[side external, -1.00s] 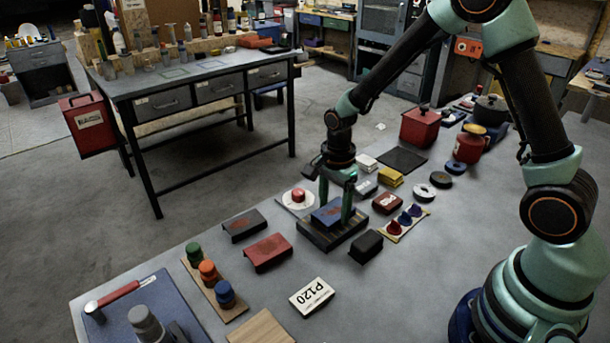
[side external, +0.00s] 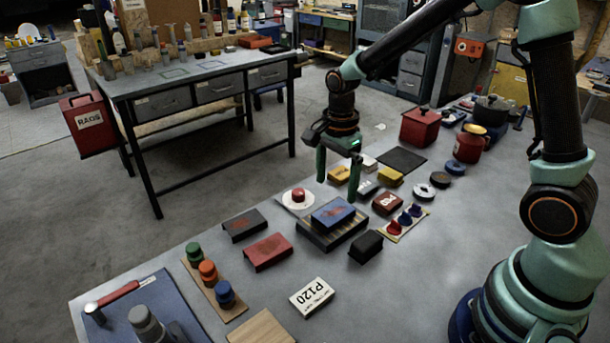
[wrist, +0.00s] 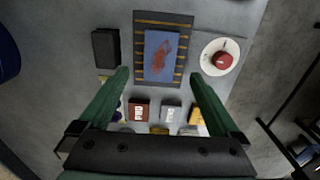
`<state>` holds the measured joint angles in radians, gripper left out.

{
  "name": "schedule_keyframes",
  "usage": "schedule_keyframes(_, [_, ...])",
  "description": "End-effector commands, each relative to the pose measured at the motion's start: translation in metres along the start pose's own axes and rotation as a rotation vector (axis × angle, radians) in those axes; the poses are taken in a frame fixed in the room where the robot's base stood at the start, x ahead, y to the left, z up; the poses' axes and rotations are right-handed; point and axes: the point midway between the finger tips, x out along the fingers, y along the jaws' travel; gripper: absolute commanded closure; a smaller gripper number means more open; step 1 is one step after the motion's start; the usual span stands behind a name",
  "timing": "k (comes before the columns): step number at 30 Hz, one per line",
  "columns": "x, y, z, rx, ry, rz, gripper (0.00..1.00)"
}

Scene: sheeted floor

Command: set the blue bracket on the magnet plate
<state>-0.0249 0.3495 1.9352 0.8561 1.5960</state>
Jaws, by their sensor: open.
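The blue bracket (side external: 333,212), with a reddish-brown patch on top, lies on the dark striped magnet plate (side external: 322,240) in the side view. In the wrist view the bracket (wrist: 161,57) lies within the outline of the magnet plate (wrist: 163,18), with stripes showing on both sides of it. My gripper (side external: 337,188) is open and empty, above and behind the bracket in the side view. In the wrist view its two green fingers (wrist: 159,74) are spread wide, apart from the bracket.
A red button on a white disc (side external: 297,197) stands left of the plate. A black block (side external: 366,246) sits to its right. Red (side external: 268,252) and dark grey (side external: 244,225) brackets lie to the left.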

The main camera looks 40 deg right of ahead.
Motion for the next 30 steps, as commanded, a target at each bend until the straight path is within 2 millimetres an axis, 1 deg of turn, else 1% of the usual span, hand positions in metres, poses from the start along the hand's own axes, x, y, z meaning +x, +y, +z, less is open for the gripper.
schedule_keyframes(1, [-0.011, -0.001, 0.000, 0.000, 0.000, -0.006, 0.02])
schedule_keyframes(6, [-0.036, -0.001, 0.000, 0.000, 0.000, -0.003, 0.02])
schedule_keyframes(11, [-0.049, 0.000, 0.000, -0.005, 0.000, -0.003, 0.02])
schedule_keyframes(14, [-0.058, 0.003, -0.001, -0.055, 0.000, -0.020, 0.02])
schedule_keyframes(17, [-0.074, 0.011, -0.002, -0.187, 0.005, -0.066, 0.02])
schedule_keyframes(21, [-0.102, 0.032, -0.004, -0.478, 0.036, -0.158, 0.02])
schedule_keyframes(24, [-0.119, 0.049, -0.005, -0.701, 0.079, -0.223, 0.02])
schedule_keyframes(27, [-0.132, 0.066, -0.007, -0.922, 0.138, -0.281, 0.02])
schedule_keyframes(30, [-0.140, 0.082, -0.008, -1.131, 0.209, -0.328, 0.02])
